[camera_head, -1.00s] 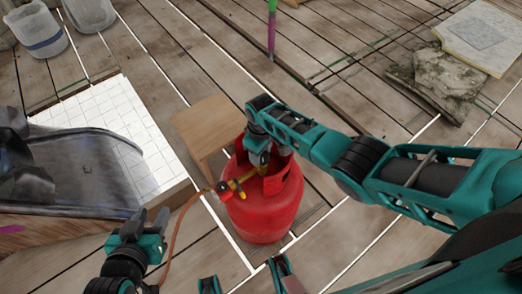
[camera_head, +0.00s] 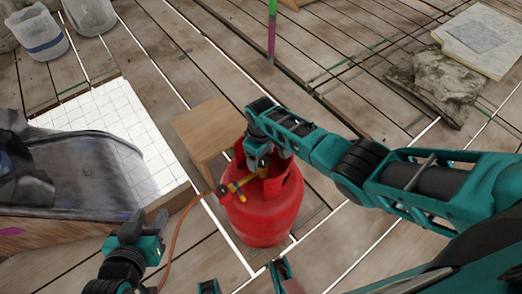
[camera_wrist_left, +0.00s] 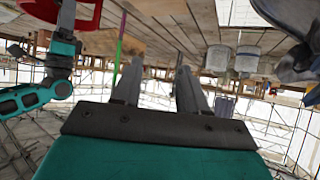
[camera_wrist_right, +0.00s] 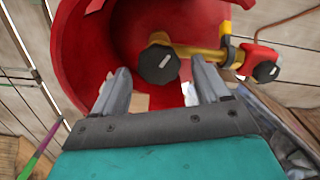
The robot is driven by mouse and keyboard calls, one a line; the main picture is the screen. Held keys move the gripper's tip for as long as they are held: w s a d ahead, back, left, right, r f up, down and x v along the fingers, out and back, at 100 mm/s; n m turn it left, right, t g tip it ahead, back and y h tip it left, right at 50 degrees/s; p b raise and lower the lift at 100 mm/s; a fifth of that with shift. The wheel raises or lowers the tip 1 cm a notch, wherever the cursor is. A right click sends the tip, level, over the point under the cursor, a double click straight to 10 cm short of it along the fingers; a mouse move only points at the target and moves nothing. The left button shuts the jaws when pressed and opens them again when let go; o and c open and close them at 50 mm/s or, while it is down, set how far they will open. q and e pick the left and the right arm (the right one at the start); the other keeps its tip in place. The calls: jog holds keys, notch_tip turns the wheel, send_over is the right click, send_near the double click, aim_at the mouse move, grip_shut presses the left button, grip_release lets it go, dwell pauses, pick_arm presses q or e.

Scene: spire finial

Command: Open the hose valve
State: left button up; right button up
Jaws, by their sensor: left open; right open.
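A red gas cylinder (camera_head: 262,215) stands upright on the plank floor, its collar around a brass valve pipe (camera_head: 243,182). In the right wrist view the brass pipe (camera_wrist_right: 200,53) carries a black knob (camera_wrist_right: 158,64), a yellow lever-like piece (camera_wrist_right: 228,45) and a red fitting with a black end (camera_wrist_right: 262,64). An orange hose (camera_head: 178,228) runs from the fitting down left. My right gripper (camera_wrist_right: 160,72) is open at the collar, its fingertips either side of the black knob in that view; contact cannot be told. My left gripper (camera_head: 150,217) is open and empty, left of the cylinder.
A wooden block or stool (camera_head: 205,130) stands just behind the cylinder. A white tiled panel (camera_head: 150,150) and a dark draped sheet (camera_head: 80,175) lie at left. Buckets (camera_head: 40,35) are far left. Stone slabs (camera_head: 440,80) lie far right. Planks between are clear.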

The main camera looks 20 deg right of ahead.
notch_tip(320, 180, up, 4)
jog(key=p, duration=0.2)
jog(key=shift+r+p, duration=0.2)
jog(key=shift+p, duration=0.1)
pick_arm(q)
jog(key=a+r+p, duration=0.1)
jog(key=s+a+r+p, duration=0.1)
jog(key=p, duration=0.1)
jog(key=shift+s+a+r+y, duration=0.15)
jog(key=shift+s+r+y, duration=0.05)
jog(key=shift+y, duration=0.2)
pick_arm(e)
notch_tip(320, 180, up, 8)
jog(key=shift+r, duration=0.2)
jog(key=shift+s+f, duration=0.1)
jog(key=s+a+f+m+t+y, duration=0.1)
jog(key=s+f+m+t+y, duration=0.15)
jog(key=s+f+t, duration=0.4)
pick_arm(q)
jog(key=shift+r+p, duration=0.65)
pick_arm(e)
jog(key=s+d+r+m+t, duration=0.2)
jog(key=s+d+r+t, duration=0.2)
jog(key=s+r, duration=0.6)
jog(key=shift+s+d, duration=0.25)
jog(key=shift+d, duration=0.3)
